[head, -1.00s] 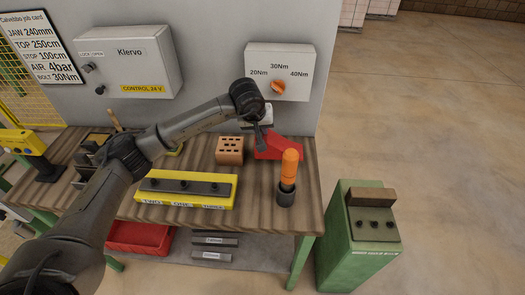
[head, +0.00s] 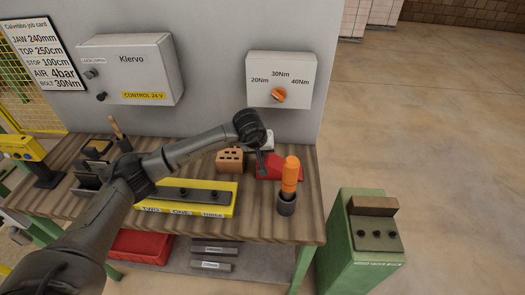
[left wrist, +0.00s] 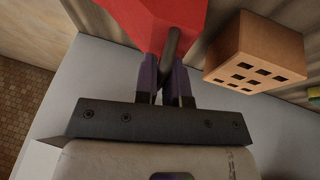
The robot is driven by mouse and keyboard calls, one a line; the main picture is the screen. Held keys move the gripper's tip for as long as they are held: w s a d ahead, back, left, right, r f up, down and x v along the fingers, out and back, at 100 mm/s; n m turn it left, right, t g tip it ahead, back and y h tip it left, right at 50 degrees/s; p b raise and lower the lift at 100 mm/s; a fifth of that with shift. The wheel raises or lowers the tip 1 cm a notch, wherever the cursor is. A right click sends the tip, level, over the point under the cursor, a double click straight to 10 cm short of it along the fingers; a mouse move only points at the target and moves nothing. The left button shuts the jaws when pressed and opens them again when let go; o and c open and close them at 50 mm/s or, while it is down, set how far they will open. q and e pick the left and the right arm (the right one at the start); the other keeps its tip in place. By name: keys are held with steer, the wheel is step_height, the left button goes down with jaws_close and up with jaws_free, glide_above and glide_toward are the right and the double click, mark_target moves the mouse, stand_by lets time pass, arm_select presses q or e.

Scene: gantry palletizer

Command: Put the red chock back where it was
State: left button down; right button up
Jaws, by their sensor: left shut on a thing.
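The red chock (head: 279,168) is at the back right of the wooden bench, beside the tan block with holes. My left gripper (head: 262,168) is at the chock, coming down from above. In the left wrist view the purple-padded fingers of my left gripper (left wrist: 166,88) are shut on a dark bar that runs to the red chock (left wrist: 163,14). I cannot tell whether the chock's underside touches the bench. My right gripper is not in view.
The tan holed block (head: 230,161) stands just left of the chock. An orange-handled tool in a dark cup (head: 287,205) stands in front of it. A yellow tray (head: 222,206) lies front left. The wall with the torque dial box (head: 279,72) is behind.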

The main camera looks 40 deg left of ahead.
arm_select(q)
steer(key=c, duration=1.2)
jaws_free()
steer(key=shift+f, duration=0.1)
steer(key=shift+s+d+r, duration=0.1)
steer(key=shift+r, duration=0.45)
steer(key=p+v, duration=0.1)
steer(key=v, duration=1)
steer(key=shift+p, duration=0.3)
steer(key=shift+s, duration=0.1)
